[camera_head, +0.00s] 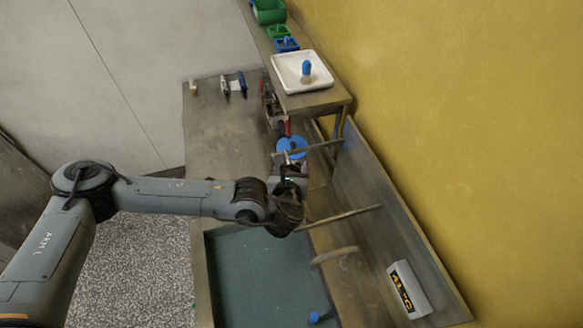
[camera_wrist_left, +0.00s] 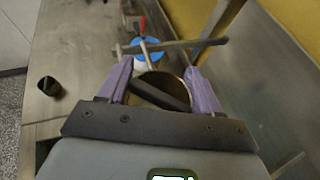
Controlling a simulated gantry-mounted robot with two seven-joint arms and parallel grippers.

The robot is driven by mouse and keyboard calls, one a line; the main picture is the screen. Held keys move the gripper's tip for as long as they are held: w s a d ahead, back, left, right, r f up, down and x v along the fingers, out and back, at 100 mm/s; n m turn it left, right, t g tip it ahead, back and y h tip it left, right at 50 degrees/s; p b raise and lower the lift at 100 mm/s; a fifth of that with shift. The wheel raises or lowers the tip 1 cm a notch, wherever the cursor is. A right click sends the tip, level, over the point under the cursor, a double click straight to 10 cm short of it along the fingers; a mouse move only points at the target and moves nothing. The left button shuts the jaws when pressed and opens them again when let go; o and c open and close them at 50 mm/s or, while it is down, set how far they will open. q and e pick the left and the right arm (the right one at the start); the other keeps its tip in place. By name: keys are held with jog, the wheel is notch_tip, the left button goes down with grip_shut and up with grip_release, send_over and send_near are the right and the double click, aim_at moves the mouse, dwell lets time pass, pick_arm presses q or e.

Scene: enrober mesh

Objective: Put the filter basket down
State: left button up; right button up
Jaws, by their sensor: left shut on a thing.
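The filter basket (camera_wrist_left: 172,82) looks like a round, brass-coloured metal cup with a dark bar across it. It sits between the purple fingers of my left gripper (camera_wrist_left: 158,70) in the left wrist view, and the gripper is shut on it. In the head view my left gripper (camera_head: 291,171) is over the bench near the back edge of the teal basin, and the basket is largely hidden there by the gripper. Whether the basket touches anything below cannot be told. My right gripper is not in view.
A blue disc (camera_head: 296,154) lies just beyond the gripper, near a metal rod (camera_head: 325,146). A raised shelf holds a white tray (camera_head: 283,72). The bench top (camera_head: 215,135) at left is mostly clear.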

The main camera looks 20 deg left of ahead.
pick_arm(q)
jog(key=shift+f, duration=0.2)
jog(key=o, duration=1.2)
jog(key=shift+r, duration=0.1)
jog(key=shift+c, duration=0.2)
